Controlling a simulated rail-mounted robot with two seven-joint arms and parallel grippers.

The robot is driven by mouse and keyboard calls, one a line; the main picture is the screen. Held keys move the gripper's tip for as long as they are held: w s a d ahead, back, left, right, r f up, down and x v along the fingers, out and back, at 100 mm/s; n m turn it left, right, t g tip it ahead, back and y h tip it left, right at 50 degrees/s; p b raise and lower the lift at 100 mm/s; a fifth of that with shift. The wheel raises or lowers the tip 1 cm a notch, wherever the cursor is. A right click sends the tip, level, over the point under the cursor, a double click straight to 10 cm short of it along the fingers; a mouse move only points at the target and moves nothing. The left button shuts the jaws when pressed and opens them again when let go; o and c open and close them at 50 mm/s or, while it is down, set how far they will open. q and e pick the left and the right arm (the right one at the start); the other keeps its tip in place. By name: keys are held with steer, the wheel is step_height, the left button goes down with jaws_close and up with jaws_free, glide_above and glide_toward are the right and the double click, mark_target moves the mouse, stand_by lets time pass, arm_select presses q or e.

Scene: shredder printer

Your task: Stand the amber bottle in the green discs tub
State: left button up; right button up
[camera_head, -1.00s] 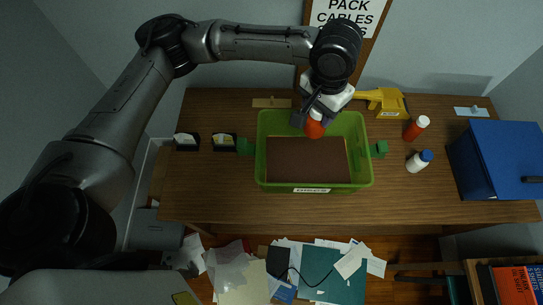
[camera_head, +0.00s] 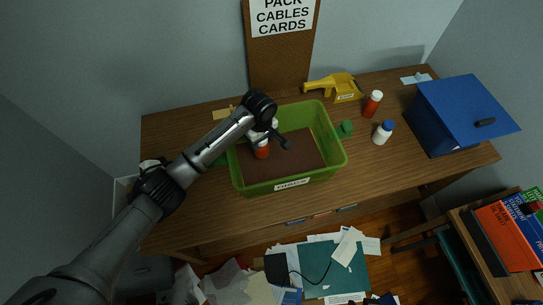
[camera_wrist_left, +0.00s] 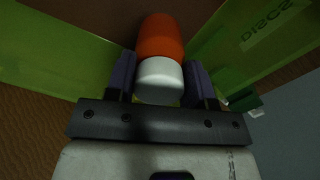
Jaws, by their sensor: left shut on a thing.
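The amber bottle, orange-red with a white cap (camera_head: 262,151), is inside the green tub (camera_head: 334,165) near its left back part. My left gripper (camera_head: 265,133) is above it, shut on the cap end. In the left wrist view both fingers flank the white cap (camera_wrist_left: 159,80), and the orange body (camera_wrist_left: 160,37) points away from the gripper. The bottle looks about upright; whether its base touches the brown tub floor (camera_head: 290,155) I cannot tell. The tub's DISCS label shows in the left wrist view (camera_wrist_left: 272,27). My right gripper is out of view.
Another orange-red bottle (camera_head: 371,106) and a white bottle with a blue cap (camera_head: 382,133) stand right of the tub. A yellow tool (camera_head: 335,86) lies behind and a blue box (camera_head: 462,110) stands far right. The desk in front of the tub (camera_head: 360,190) is clear.

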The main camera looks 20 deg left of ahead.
mark_target(262, 153)
arm_select(q)
step_height(262, 153, down, 4)
steer(key=shift+f+b, duration=0.25)
steer(key=shift+b, duration=0.2)
step_height(262, 153, down, 4)
steer(key=shift+r+b, duration=0.25)
steer(key=shift+b, duration=0.3)
steer(key=shift+f, duration=0.1)
steer(key=o, duration=1)
steer(key=shift+f, duration=0.1)
steer(key=shift+c, duration=0.2)
step_height(262, 153, up, 12)
steer(key=p, duration=0.3)
steer(key=shift+r, duration=0.25)
